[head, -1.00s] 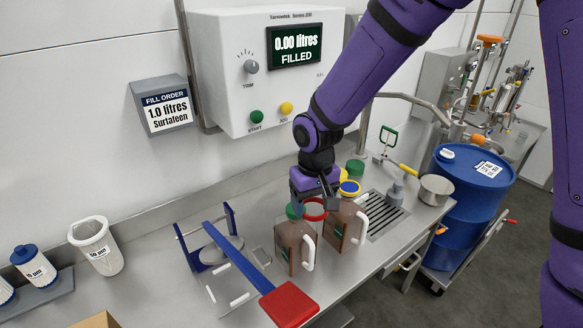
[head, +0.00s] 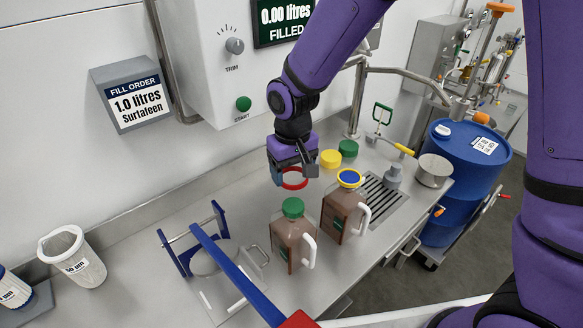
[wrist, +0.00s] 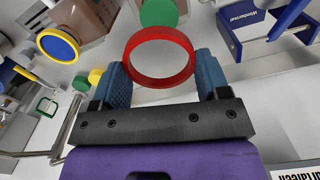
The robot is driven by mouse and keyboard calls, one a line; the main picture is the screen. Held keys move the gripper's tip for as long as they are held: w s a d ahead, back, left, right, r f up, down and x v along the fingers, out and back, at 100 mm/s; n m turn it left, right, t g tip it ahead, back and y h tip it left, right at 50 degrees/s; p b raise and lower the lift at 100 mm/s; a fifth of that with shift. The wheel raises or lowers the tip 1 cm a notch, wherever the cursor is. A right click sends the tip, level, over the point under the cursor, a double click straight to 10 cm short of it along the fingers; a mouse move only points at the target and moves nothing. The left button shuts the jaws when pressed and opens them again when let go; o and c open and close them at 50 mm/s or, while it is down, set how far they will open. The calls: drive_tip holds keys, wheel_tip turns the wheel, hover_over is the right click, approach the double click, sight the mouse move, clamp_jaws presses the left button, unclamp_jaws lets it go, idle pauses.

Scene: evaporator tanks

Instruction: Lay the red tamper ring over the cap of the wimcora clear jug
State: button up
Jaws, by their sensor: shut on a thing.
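In the wrist view the ring (wrist: 160,81) sits between the two blue finger pads. A brown-looking jug with a white handle (head: 293,243) has a green cap (head: 292,207). A similar jug (head: 342,212) to its right has a blue cap with a yellow rim (head: 349,177). The ring is apart from both caps. Both caps also show in the wrist view, green (wrist: 158,12) and blue (wrist: 58,45). I cannot read which jug is wimcora.
A loose yellow cap (head: 330,158) and green cap (head: 348,148) lie on the bench behind the jugs. A blue-framed stand with a long lever (head: 228,258) is at left. A drain grate (head: 382,200) and steel pot (head: 434,171) are at right.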

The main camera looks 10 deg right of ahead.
hover_over(293, 204)
drive_tip(key=shift+f, duration=2.4)
drive_tip(key=shift+f, duration=1.9)
drive_tip(key=o, duration=1)
drive_tip(key=shift+c, duration=0.2)
drive_tip(key=shift+r, duration=3.45)
